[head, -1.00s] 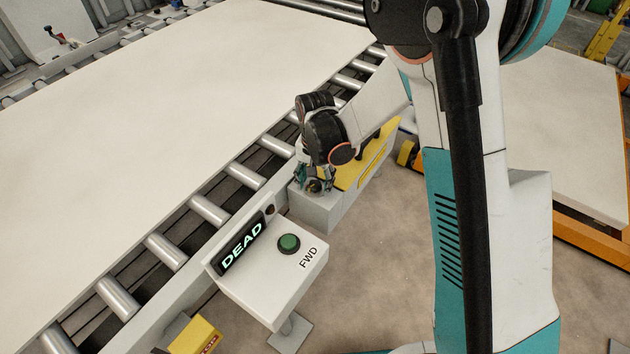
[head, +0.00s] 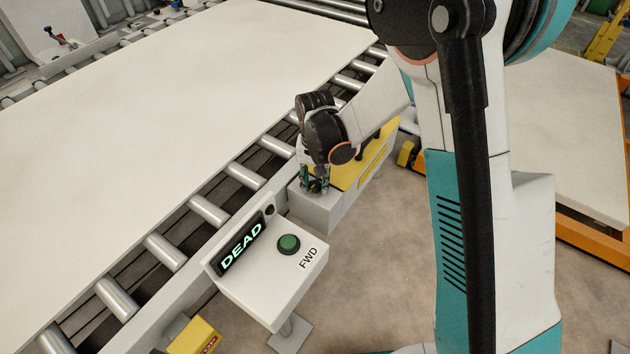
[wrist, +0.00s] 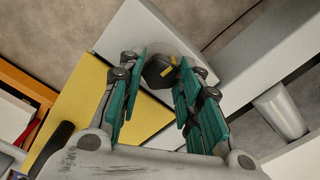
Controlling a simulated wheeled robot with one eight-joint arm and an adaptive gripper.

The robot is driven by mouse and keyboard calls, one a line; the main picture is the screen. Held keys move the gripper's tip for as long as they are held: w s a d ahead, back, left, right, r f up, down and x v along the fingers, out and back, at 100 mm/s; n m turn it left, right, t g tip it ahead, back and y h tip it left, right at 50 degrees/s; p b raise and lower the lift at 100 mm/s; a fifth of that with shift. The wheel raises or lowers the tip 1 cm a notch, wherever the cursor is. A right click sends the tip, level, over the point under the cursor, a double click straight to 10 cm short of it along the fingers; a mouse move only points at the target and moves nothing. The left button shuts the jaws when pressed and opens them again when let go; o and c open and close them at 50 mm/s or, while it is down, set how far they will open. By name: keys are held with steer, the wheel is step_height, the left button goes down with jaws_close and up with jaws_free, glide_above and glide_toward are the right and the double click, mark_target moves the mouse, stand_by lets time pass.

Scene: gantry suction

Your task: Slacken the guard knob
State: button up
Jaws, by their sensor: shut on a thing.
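The guard knob (wrist: 158,71) is a dark, faceted knob with a yellow mark on top, in the upper middle of the wrist view. My gripper (wrist: 162,78) has its teal fingers on either side of the knob and is shut on it. In the head view my gripper (head: 315,181) points down at the grey block at the end of the yellow guard (head: 352,172). The fingers mostly hide the knob there. The yellow guard also shows in the wrist view (wrist: 88,104), left of the fingers.
A control box with a green button (head: 288,244) and a display reading DEAD (head: 242,245) stands nearer the camera. The roller conveyor (head: 210,209) carries a large pale sheet (head: 170,110) left of my gripper. Bare floor (head: 385,240) lies to the right.

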mark_target(315, 184)
steer(key=shift+n, duration=1.9)
steer(key=o, duration=1.1)
step_height(315, 184, up, 12)
